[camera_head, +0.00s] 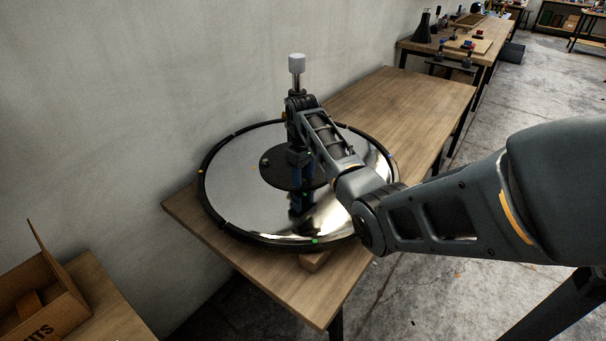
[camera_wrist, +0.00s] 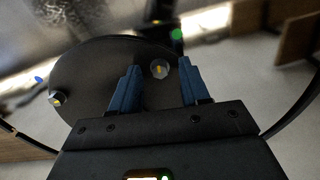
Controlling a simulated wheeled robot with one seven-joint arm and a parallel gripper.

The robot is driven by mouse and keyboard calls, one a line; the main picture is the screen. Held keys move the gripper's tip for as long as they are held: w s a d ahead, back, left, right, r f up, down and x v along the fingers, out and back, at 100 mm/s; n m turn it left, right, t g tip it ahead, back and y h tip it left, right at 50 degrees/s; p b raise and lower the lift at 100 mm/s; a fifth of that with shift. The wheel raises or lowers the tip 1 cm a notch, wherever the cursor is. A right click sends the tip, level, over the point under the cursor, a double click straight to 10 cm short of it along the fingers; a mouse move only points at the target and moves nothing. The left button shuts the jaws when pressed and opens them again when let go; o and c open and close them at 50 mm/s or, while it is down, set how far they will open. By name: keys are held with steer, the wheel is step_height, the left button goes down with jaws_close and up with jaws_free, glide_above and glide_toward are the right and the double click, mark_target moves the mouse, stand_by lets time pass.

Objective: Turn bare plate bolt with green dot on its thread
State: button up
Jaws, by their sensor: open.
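My gripper (camera_wrist: 160,64) is open and points down over a dark round plate (camera_wrist: 92,65) in the wrist view. A pale bolt head with a yellowish centre (camera_wrist: 160,69) shows between its two blue fingers; I cannot tell the height gap, and neither finger visibly grips it. A second bolt with a yellow mark (camera_wrist: 57,100) is near the plate's left edge. A green dot (camera_wrist: 176,34) shows beyond the fingers, off the plate. In the head view, the dark plate (camera_head: 275,165) lies mid-disc, partly hidden by my arm, and a green dot (camera_head: 315,240) is on the disc's near rim.
The shiny round chair base (camera_head: 235,200) with its black rim lies on a wooden table (camera_head: 400,105). A rod with a pale cap (camera_head: 297,65) rises behind my wrist. An open cardboard box (camera_head: 45,300) is at lower left. The table's far half is clear.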

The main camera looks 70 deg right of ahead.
steer(key=shift+c, duration=0.3)
jaws_close()
steer(key=shift+r+m+p, duration=0.1)
steer(key=shift+m+p, duration=0.2)
steer(key=m+p, duration=0.1)
steer(key=m, duration=0.1)
steer(key=shift+m+p, duration=0.35)
steer(key=shift+m, duration=0.05)
steer(key=m, duration=0.4)
steer(key=shift+w+m+p, duration=0.1)
steer(key=shift+m+p, duration=0.2)
steer(key=m, duration=0.4)
steer(key=shift+m, duration=2.5)
steer(key=shift+d, duration=0.1)
